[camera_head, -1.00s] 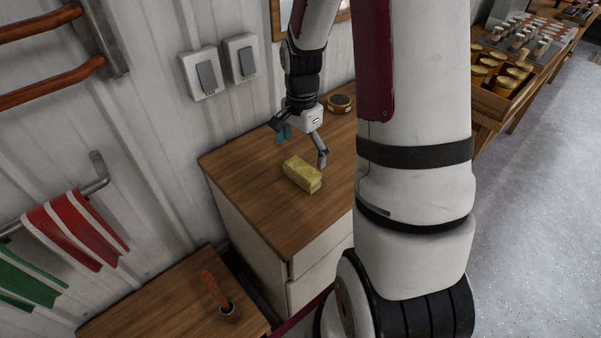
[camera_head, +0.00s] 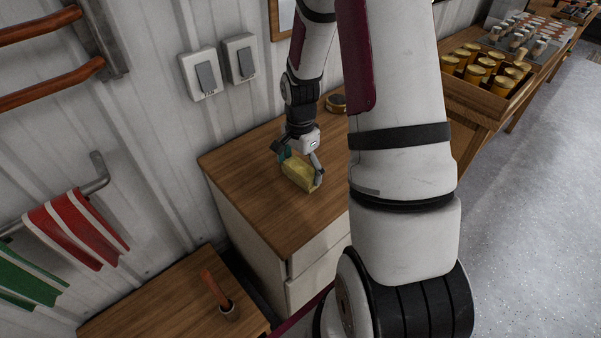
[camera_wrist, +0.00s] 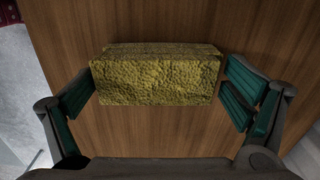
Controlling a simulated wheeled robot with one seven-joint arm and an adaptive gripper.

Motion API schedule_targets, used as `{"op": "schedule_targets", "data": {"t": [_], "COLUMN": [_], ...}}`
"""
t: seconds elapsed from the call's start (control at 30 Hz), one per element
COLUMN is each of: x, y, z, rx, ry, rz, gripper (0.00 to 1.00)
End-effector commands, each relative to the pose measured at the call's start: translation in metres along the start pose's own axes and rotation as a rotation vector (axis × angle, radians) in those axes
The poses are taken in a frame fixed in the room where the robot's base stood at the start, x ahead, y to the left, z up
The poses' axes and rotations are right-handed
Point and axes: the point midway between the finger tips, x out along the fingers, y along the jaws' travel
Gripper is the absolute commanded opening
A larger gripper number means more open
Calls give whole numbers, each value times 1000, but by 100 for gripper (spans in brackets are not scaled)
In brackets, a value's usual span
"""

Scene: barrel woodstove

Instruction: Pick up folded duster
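The folded duster (camera_head: 299,175) is a yellow, rough-textured block lying on the wooden top of the cabinet. In the wrist view the duster (camera_wrist: 155,78) lies lengthwise between the two fingers. My gripper (camera_head: 300,169) is lowered over the duster, one finger at each end of it. In the wrist view my gripper (camera_wrist: 160,105) is open, its teal pads spread wide. The left pad is close to the duster's left end and the right pads are close to its right end. I cannot tell whether either pad touches it.
The cabinet top (camera_head: 245,165) is mostly clear around the duster. A round dark-topped tin (camera_head: 336,103) stands behind on it. A lower wooden surface (camera_head: 170,310) with an orange-handled tool (camera_head: 213,288) is in front. The wall with switches (camera_head: 203,75) is close at the left.

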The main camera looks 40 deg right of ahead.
Motion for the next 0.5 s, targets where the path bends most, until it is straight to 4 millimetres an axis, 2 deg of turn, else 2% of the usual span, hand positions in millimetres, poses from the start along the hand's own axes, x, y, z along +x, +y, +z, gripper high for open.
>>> {"op": "schedule_targets", "data": {"t": [0.03, 0.07, 0.1, 0.5], "x": [0, 0, 0, -3], "y": [0, 0, 0, 0], "z": [0, 0, 0, 0], "rx": [0, 0, 0, 0], "ry": [0, 0, 0, 0], "rz": [0, 0, 0, 1], "gripper": [75, 68, 68, 68]}}
